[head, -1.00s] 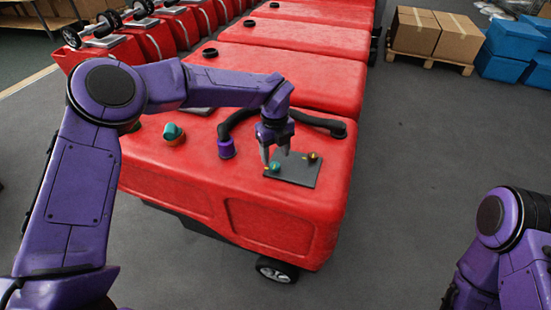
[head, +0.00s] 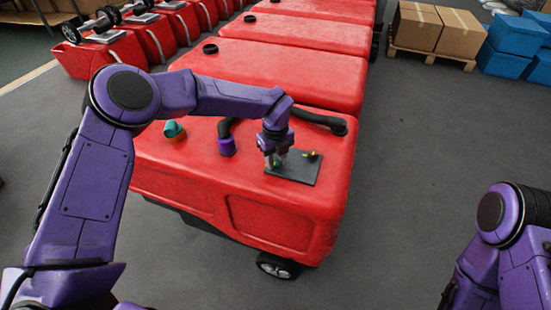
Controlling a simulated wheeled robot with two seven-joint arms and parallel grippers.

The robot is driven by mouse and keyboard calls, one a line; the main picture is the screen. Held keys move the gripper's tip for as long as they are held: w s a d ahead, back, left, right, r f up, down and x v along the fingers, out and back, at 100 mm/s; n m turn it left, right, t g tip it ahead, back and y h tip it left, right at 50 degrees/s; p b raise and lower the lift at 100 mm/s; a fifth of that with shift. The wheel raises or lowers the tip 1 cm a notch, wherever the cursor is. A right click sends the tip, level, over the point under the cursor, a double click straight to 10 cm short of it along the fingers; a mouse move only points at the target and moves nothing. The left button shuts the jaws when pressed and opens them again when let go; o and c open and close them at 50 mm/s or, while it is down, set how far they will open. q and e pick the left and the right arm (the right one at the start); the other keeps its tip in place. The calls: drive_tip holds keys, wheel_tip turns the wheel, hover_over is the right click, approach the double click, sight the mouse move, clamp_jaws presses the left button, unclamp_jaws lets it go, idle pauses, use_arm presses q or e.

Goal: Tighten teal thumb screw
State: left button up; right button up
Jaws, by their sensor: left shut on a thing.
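The teal thumb screw (head: 277,164) is on the left part of a dark grey plate (head: 303,175) on the red tank top. My left gripper (head: 275,162) points down over the plate and is shut on the teal thumb screw, whose body is mostly hidden by the fingers. A second small screw (head: 312,154), yellow-brown, stands on the plate to the right, apart from my gripper. Only links of my right arm show at the right edge; its gripper is out of view.
The near red tank (head: 200,185) also carries a teal fitting (head: 174,131), a purple collar (head: 227,146) and a black hose (head: 318,119) close behind my left gripper. More red tanks stand behind. Cardboard boxes (head: 438,29) and blue bins (head: 512,45) are far right. The floor between is clear.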

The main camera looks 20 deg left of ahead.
use_arm(q)
drive_tip(key=m+p, duration=0.1)
drive_tip(key=m, duration=0.3)
drive_tip(key=shift+r+m, duration=0.1)
drive_tip(key=shift+m, duration=0.3)
drive_tip(key=m+p, duration=0.1)
drive_tip(key=m, duration=0.3)
drive_tip(key=m+p, duration=0.1)
drive_tip(key=m, duration=0.4)
drive_tip(key=shift+a, duration=0.1)
drive_tip(key=shift+w+m+p, duration=0.15)
drive_tip(key=shift+m+p, duration=0.45)
drive_tip(key=shift+m, duration=1.9)
drive_tip(key=shift+r, duration=0.1)
drive_tip(key=o, duration=0.9)
drive_tip(key=shift+o, duration=0.8)
